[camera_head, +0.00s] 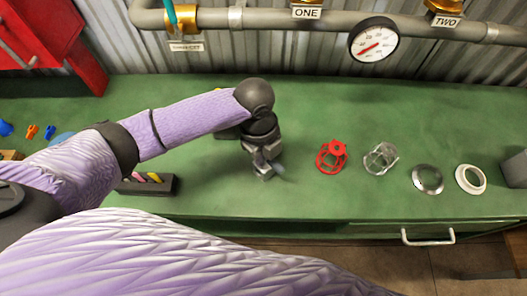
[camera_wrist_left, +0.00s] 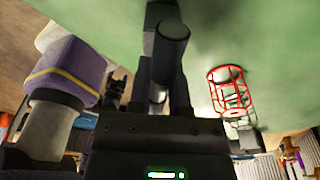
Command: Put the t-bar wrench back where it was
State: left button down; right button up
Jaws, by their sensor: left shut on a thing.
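My left gripper (camera_head: 266,168) points down over the green bench, right of the dark tool holder. In the left wrist view the gripper (camera_wrist_left: 165,85) is shut on a dark grey round bar (camera_wrist_left: 172,42), which looks like part of the t-bar wrench. In the head view only a small grey piece (camera_head: 279,171) shows at the fingertips; the arm and gripper hide the rest. I cannot tell whether it touches the bench. The dark holder (camera_head: 168,187) with pink and yellow pieces is partly hidden by my arm.
On the green bench (camera_head: 310,110), right of the gripper, lie a red cage-like piece (camera_head: 332,157), a clear one (camera_head: 381,158), a dark ring (camera_head: 427,179) and a white ring (camera_head: 471,179). A pipe with a gauge (camera_head: 374,43) runs along the back wall.

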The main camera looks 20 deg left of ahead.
pick_arm(q)
jog(key=c, duration=0.6)
grip_release()
jog(key=r+p, duration=0.1)
jog(key=r, duration=0.3)
jog(key=a+r+p, duration=0.1)
jog(key=r, duration=0.3)
jog(key=r+p, duration=0.2)
jog(key=r, duration=0.2)
jog(key=shift+w+a+r, duration=0.1)
jog(key=shift+w+a, duration=0.05)
jog(key=shift+w, duration=0.2)
